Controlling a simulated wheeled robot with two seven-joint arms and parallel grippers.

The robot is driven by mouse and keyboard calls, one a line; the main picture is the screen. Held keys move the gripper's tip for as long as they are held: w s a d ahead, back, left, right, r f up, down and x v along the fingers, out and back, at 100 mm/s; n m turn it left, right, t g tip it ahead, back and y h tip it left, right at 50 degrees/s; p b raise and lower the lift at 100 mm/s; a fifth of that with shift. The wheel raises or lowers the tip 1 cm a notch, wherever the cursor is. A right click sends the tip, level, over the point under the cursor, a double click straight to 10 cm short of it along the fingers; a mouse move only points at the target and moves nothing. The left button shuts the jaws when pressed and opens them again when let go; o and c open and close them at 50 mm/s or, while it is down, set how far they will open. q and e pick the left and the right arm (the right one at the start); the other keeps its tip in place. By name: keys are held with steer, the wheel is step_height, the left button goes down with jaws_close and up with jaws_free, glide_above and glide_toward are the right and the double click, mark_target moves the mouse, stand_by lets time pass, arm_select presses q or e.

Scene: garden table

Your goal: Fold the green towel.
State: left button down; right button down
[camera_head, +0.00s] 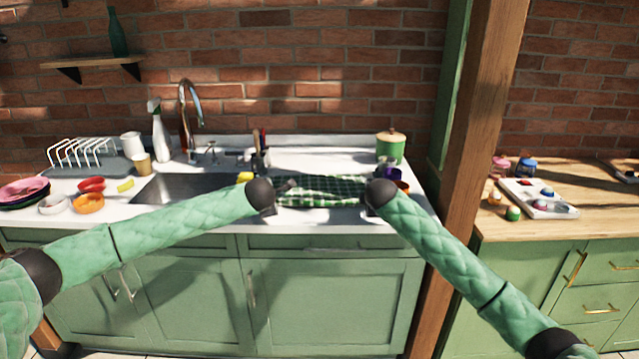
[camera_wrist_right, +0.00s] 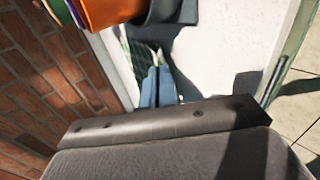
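The green towel (camera_head: 322,190) is dark green and white checked and lies on the white counter to the right of the sink. My left gripper (camera_head: 287,186) is at the towel's left end, small and partly hidden by my wrist. My right wrist covers the towel's right end in the head view and hides the gripper there. In the right wrist view, the blue fingers of my right gripper (camera_wrist_right: 158,64) are close together beside a strip of the towel (camera_wrist_right: 136,58). I cannot tell whether cloth is between them.
An orange cup (camera_wrist_right: 108,10) stands close to my right gripper. A green lidded canister (camera_head: 391,147) is behind it. A utensil holder (camera_head: 260,158) stands behind the towel, and the sink (camera_head: 180,188) is to the left. A wooden post (camera_head: 478,150) rises on the right.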

arm_select(q)
steer(key=c, duration=2.1)
jaws_free()
arm_select(e)
steer(key=c, duration=2.1)
jaws_free()
arm_select(q)
steer(key=o, duration=0.8)
arm_select(e)
steer(key=o, duration=0.8)
arm_select(q)
steer(key=s+r, duration=0.2)
steer(key=r, duration=0.1)
steer(key=s+r, duration=0.2)
steer(key=r, duration=0.1)
steer(key=s+r, duration=0.2)
steer(key=r, duration=0.1)
arm_select(e)
steer(key=s+r, duration=0.2)
steer(key=r, duration=0.1)
steer(key=s+r, duration=0.2)
steer(key=r, duration=0.1)
steer(key=s+r, duration=0.2)
steer(key=r, duration=0.1)
arm_select(q)
steer(key=shift+d, duration=0.15)
arm_select(e)
steer(key=shift+m, duration=0.3)
